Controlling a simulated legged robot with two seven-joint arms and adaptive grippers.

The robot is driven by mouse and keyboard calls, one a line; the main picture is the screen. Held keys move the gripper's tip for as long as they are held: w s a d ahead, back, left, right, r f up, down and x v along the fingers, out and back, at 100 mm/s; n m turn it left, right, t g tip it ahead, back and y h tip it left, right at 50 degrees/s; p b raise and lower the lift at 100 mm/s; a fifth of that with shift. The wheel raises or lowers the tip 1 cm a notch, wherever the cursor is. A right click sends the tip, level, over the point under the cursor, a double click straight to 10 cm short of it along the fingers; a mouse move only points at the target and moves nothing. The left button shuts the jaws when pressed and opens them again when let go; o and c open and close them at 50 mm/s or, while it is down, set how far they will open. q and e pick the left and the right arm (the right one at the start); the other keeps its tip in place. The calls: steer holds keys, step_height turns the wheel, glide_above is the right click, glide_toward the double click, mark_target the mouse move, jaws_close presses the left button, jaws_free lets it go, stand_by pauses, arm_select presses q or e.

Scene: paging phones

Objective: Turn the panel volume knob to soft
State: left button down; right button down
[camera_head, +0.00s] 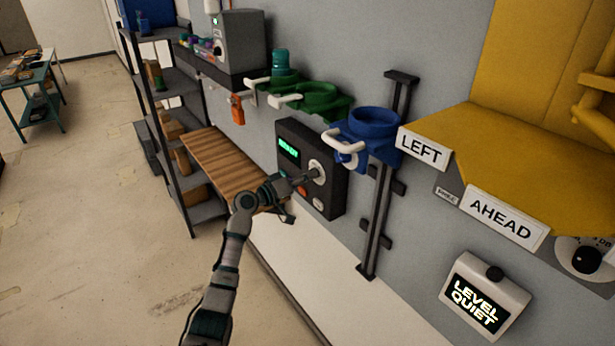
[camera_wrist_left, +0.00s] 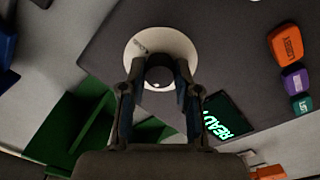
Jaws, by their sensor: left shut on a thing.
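A dark wall panel (camera_head: 328,203) carries a green lit screen (camera_head: 289,149) and a knob on a round pale dial (camera_head: 317,168). My left gripper (camera_head: 308,179) is at this dial. In the left wrist view, my left gripper (camera_wrist_left: 159,84) has its fingers on both sides of the dark round knob (camera_wrist_left: 159,72), shut on it. The pale dial (camera_wrist_left: 142,45) shows behind it, with small marking too blurred to read. The screen in the wrist view (camera_wrist_left: 224,116) reads READY. My right gripper is not in view.
Blue (camera_head: 372,122) and green (camera_head: 318,97) holders stick out above the panel. A dark vertical rail (camera_head: 376,225) stands right of it. A wooden shelf (camera_head: 222,160) is at the left. A display box (camera_head: 485,297) reads LEVEL QUIET. Yellow signage (camera_head: 520,140) overhangs at the right.

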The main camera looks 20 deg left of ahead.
arm_select(q)
steer(key=shift+a+r, duration=0.15)
steer(key=shift+r, duration=0.05)
steer(key=c, duration=0.9)
jaws_free()
steer(key=shift+w+f, duration=0.1)
steer(key=shift+o, duration=0.4)
steer(key=shift+w+f, duration=0.1)
steer(key=shift+f, duration=0.05)
steer(key=v, duration=1.2)
steer(key=shift+f, duration=0.15)
